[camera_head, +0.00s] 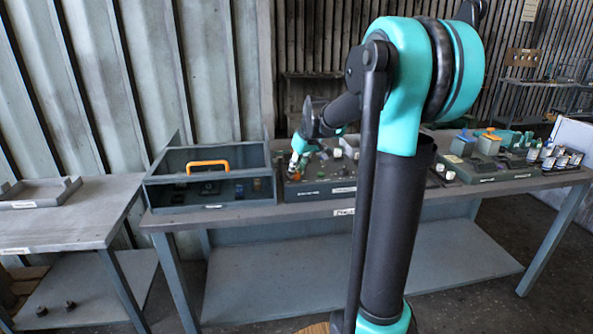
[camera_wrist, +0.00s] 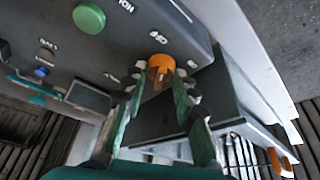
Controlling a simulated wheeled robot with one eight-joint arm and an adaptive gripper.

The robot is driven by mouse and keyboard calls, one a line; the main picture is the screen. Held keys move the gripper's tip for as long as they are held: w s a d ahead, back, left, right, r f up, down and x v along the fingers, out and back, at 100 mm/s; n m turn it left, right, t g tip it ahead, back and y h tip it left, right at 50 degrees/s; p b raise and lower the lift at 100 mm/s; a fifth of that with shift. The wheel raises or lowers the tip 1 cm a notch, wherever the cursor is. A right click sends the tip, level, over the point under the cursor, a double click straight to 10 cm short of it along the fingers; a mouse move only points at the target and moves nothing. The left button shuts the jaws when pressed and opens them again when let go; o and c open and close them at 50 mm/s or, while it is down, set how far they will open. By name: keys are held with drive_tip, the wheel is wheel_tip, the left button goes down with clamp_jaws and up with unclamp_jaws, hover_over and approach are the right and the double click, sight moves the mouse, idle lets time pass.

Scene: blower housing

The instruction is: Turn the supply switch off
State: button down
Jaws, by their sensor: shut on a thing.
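The supply switch appears as an orange rotary knob (camera_wrist: 159,66) on a dark grey panel (camera_wrist: 120,45) in the wrist view. My gripper (camera_wrist: 158,80) has a fingertip on each side of the knob and is shut on it. White lettering surrounds the knob, rotated and hard to read, so its exact setting is unclear. In the head view my gripper (camera_head: 297,164) is at the left end of the control box (camera_head: 318,190) on the bench. The knob is too small to make out clearly there.
A green button (camera_wrist: 89,17) and a blue button (camera_wrist: 41,71) sit on the same panel. An open-fronted case with an orange handle (camera_head: 208,164) stands just left of the control box. More parts and fixtures (camera_head: 490,145) crowd the bench's right side.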

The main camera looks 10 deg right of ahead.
drive_tip(key=shift+w+d+n+g+y, duration=0.1)
drive_tip(key=shift+n+g+y, duration=0.3)
drive_tip(key=shift+n, duration=1.1)
drive_tip(key=c, duration=1.2)
unclamp_jaws()
drive_tip(key=v, duration=1.2)
drive_tip(key=shift+d, duration=0.1)
